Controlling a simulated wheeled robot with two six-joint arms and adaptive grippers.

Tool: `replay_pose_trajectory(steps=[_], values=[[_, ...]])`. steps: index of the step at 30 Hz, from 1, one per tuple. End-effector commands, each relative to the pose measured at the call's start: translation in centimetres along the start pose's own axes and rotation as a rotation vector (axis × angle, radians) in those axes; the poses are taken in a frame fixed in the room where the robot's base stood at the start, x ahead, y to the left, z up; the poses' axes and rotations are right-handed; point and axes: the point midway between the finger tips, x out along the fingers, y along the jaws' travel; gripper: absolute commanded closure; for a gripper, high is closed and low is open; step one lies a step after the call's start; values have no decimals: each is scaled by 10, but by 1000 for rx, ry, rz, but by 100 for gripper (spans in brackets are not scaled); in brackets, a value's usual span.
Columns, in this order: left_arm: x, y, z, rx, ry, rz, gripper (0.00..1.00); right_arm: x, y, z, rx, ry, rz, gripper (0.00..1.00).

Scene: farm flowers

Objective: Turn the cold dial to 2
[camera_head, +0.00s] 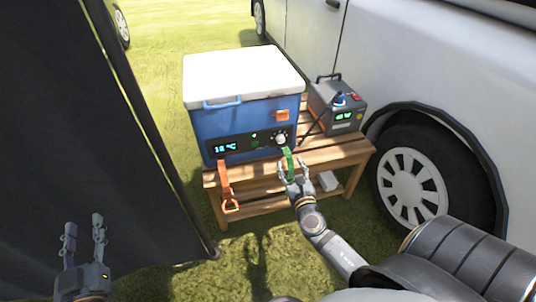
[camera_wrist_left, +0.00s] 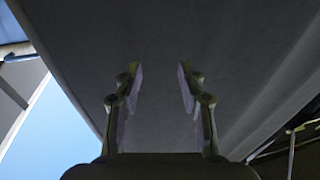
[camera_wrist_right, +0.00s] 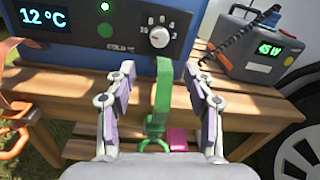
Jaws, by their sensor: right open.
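The cold dial (camera_wrist_right: 159,37) is a white round knob on the dark front panel of the blue cooler (camera_head: 220,122); in the head view it is the small pale knob (camera_head: 280,139) at the panel's right. Numbers ring it; its pointer is too small to read surely. The panel display (camera_wrist_right: 43,17) reads 12 °C. My right gripper (camera_head: 291,163) is open, just below and in front of the dial, not touching it. A green strap (camera_wrist_right: 163,95) shows between its fingers; I cannot tell if they touch it. My left gripper (camera_head: 84,226) is open and empty at lower left.
The cooler stands on a slatted wooden bench (camera_head: 333,155). A grey power box (camera_head: 337,107) stands to its right. An orange strap (camera_head: 225,180) hangs at the front left. A dark cloth panel (camera_head: 70,120) is near my left arm; a white vehicle (camera_head: 400,60) is at right.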

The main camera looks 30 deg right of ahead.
Motion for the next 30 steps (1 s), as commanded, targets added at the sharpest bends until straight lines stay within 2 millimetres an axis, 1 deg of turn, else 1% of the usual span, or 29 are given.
replay_pose_trajectory(steps=[3, 5, 8, 11, 14, 18, 21, 25, 30], values=[[-1, 1, -6, -1, 13, 1, 60, 0, 0, 6, -26, -15, 1, 47], [-1, 0, -7, -1, 12, 1, 60, 2, 0, 6, -24, -15, 0, 47], [-1, 0, -6, -1, 10, 1, 60, 13, 0, 6, -22, -15, -1, 47], [-1, 0, -6, -1, 9, 1, 60, 32, 0, 7, -20, -15, -1, 47], [1, 0, -15, 2, 48, 0, 60, 56, 0, 7, -19, -16, -1, 47], [2, 0, -38, 9, 143, 1, 60, 84, 0, 6, -18, -14, -1, 47], [2, 1, -53, 14, 204, 1, 60, 95, 0, 5, -20, -12, -1, 47], [1, 1, -64, 18, 248, 1, 60, 103, 0, 5, -18, -11, 0, 47], [1, 1, -67, 19, 258, 1, 60, 105, 0, 6, -18, -11, 1, 47]])
